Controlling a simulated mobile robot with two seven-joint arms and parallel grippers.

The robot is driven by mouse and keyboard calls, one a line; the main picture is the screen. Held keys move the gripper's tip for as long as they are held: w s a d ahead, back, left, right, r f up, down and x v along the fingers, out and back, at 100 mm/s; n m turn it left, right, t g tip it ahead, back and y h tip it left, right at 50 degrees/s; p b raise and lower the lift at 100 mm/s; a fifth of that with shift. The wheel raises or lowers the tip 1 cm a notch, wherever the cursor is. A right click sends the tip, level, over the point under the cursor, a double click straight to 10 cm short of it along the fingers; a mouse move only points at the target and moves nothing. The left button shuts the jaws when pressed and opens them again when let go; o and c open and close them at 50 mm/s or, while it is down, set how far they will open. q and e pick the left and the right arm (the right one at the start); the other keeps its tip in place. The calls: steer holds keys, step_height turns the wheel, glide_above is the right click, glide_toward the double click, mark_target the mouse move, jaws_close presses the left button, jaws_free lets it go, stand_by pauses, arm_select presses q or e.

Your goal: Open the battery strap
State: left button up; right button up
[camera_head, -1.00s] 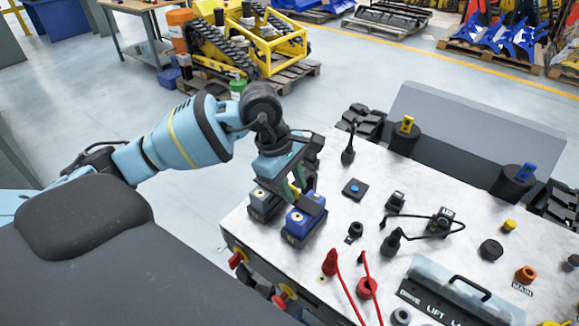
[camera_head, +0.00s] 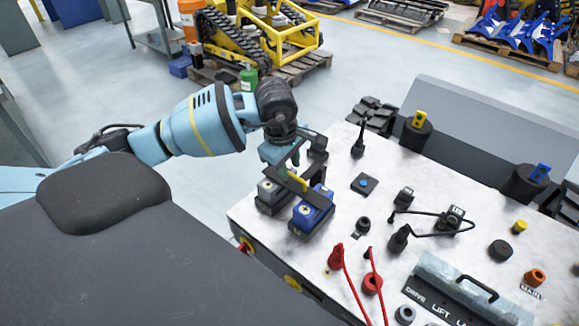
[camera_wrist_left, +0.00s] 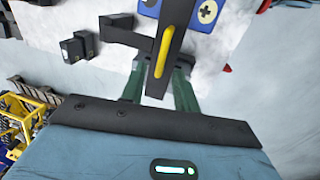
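The battery strap, a black bar with a yellow stripe (camera_head: 297,182), is raised at a tilt above a grey battery (camera_head: 270,196) and a blue battery (camera_head: 311,214). In the left wrist view the strap (camera_wrist_left: 164,52) runs back between the two dark green fingers. My left gripper (camera_wrist_left: 160,72) appears shut on the strap's near end. In the head view my left gripper (camera_head: 290,163) is above the grey battery, and its fingers are partly hidden. The blue battery also shows at the top of the wrist view (camera_wrist_left: 207,11). My right gripper is not in view.
The batteries stand on the left part of a pale worktop (camera_head: 340,205). A black square with a blue button (camera_head: 365,183), red cables (camera_head: 372,284) and black plugs (camera_head: 399,238) lie to the right. A grey handled cover (camera_head: 470,290) is at the front.

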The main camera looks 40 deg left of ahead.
arm_select(q)
steer(key=shift+w+f, duration=0.1)
steer(key=shift+f, duration=0.45)
jaws_close()
